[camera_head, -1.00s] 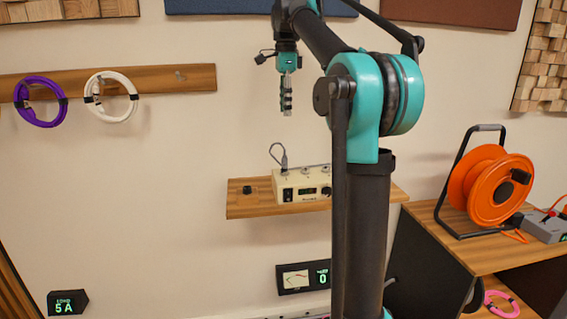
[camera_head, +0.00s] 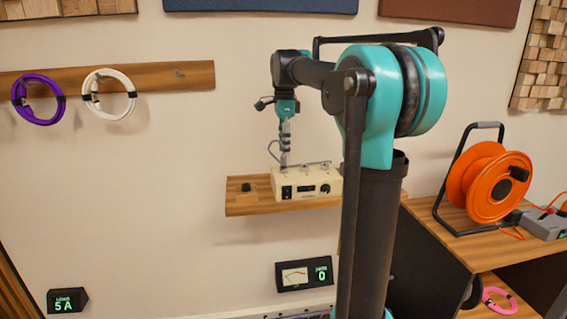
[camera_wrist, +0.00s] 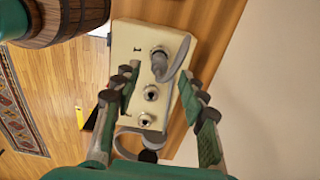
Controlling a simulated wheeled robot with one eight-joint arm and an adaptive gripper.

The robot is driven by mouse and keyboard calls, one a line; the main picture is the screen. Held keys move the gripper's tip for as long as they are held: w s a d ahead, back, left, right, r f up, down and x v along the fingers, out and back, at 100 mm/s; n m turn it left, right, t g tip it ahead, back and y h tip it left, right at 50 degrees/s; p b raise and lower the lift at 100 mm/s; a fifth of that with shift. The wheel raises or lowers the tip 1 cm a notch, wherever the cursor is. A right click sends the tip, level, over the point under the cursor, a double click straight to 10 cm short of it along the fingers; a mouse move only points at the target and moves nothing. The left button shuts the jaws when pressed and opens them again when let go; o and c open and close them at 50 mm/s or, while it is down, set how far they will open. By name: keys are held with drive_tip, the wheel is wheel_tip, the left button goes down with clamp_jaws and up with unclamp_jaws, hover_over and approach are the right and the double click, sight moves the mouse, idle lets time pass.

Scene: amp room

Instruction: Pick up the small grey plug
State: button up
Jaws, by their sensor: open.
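The small grey plug (camera_wrist: 162,68) sits in the end socket of a cream box (camera_wrist: 130,55), beside two empty-looking sockets. Its grey cable (camera_head: 272,150) makes a loop beside the box. The box (camera_head: 290,183) rests on a wooden wall shelf (camera_head: 258,208). My gripper (camera_head: 285,158) points down just above the box and hides most of the plug in the head view. In the wrist view my gripper (camera_wrist: 160,82) is open, with one finger on each side of the plug. I see no clear contact with it.
A small black object (camera_head: 246,187) lies on the shelf left of the box. A meter panel (camera_head: 304,274) is on the wall below. An orange cable reel (camera_head: 490,185) stands on the bench at right.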

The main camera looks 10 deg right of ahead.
sight(284, 162)
drive_tip(key=shift+s+f, duration=0.1)
drive_tip(key=shift+f, duration=1.45)
clamp_jaws()
